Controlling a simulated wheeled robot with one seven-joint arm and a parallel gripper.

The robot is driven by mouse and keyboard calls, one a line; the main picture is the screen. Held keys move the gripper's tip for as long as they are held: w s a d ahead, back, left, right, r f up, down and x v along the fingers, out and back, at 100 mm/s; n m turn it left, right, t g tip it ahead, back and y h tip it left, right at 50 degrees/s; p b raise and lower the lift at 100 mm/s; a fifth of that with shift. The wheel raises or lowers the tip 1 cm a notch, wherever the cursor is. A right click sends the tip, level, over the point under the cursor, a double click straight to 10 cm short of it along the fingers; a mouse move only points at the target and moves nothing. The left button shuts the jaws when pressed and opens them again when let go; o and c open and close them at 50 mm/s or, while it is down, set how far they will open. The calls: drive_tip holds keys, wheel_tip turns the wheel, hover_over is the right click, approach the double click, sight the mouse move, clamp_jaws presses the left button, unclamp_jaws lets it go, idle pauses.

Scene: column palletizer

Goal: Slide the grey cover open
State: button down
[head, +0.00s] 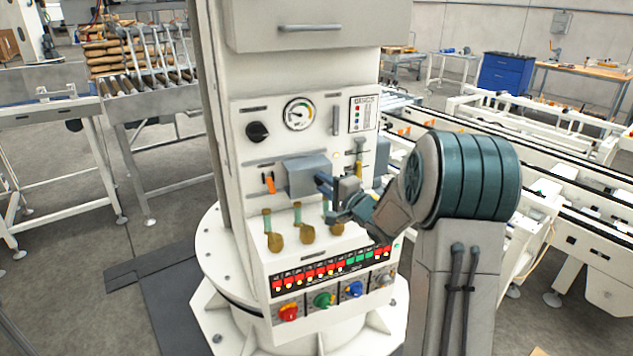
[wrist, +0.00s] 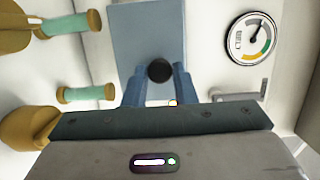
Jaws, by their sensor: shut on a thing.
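The grey cover (head: 306,172) is a box-like plate on the front of the white control panel, just right of an orange lever (head: 269,183). In the wrist view the cover (wrist: 148,35) fills the top middle and has a round black knob (wrist: 160,71) at its lower end. My gripper (head: 322,182) is at the right part of the cover, and it hides the knob in the head view. In the wrist view the blue fingers of my gripper (wrist: 158,80) are on both sides of the knob, shut on it. What lies behind the cover is hidden.
A gauge (head: 299,114) and a black dial (head: 257,131) sit above the cover. Several brass-and-green levers (head: 274,232) stick out below it, close under my gripper. Lower down are a lit button row (head: 330,270) and coloured knobs (head: 324,299). A small handle (wrist: 240,95) shows below the gauge.

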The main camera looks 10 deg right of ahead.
drive_tip(key=c, duration=1.2)
unclamp_jaws()
drive_tip(key=shift+s, duration=0.1)
drive_tip(key=b+v, duration=0.1)
drive_tip(key=v, duration=1.2)
drive_tip(key=shift+s+d, duration=0.15)
drive_tip(key=shift+s, duration=0.15)
drive_tip(key=shift+w, duration=0.1)
